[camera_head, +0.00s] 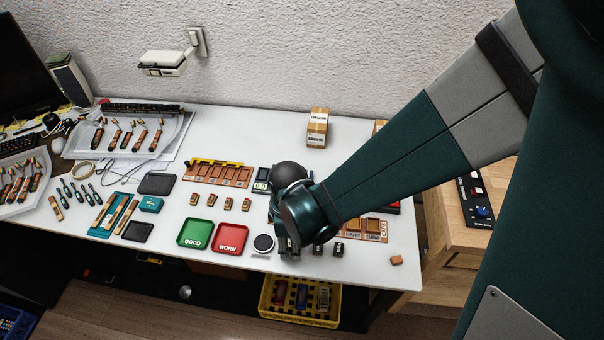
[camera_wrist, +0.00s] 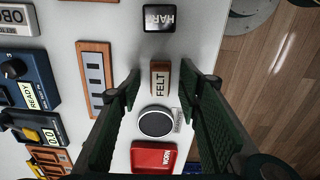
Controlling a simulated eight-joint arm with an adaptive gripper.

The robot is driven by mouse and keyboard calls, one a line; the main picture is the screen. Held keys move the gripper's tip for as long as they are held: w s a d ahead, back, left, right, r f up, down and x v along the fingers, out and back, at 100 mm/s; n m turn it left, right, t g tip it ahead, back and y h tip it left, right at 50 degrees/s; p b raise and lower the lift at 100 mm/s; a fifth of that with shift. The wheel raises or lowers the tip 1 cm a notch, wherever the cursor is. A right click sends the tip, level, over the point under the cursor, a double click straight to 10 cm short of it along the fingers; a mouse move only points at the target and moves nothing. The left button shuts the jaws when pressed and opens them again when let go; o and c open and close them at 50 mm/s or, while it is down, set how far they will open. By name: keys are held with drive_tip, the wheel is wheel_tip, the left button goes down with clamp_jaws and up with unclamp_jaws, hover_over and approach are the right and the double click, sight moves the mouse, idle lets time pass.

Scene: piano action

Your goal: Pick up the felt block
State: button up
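The felt block (camera_wrist: 160,84) is a small brown block with a white label reading FELT. It sits on the white table in the wrist view, between a round black pad and a black block. My gripper (camera_wrist: 165,88) is open, with one green finger left of the block and one right of it. In the head view my gripper (camera_head: 288,248) is low at the table's front edge and hides the felt block.
The round black pad (camera_wrist: 155,122) and red WORN tray (camera_wrist: 152,157) lie nearby. A black labelled block (camera_wrist: 160,18) is on the opposite side. A slotted wooden rack (camera_wrist: 96,80) is left of the block. The table's edge and wooden floor (camera_wrist: 265,80) are to the right.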

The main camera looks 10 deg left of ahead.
drive_tip(key=shift+f, duration=0.15)
drive_tip(key=shift+c, duration=0.3)
drive_tip(key=c, duration=0.8)
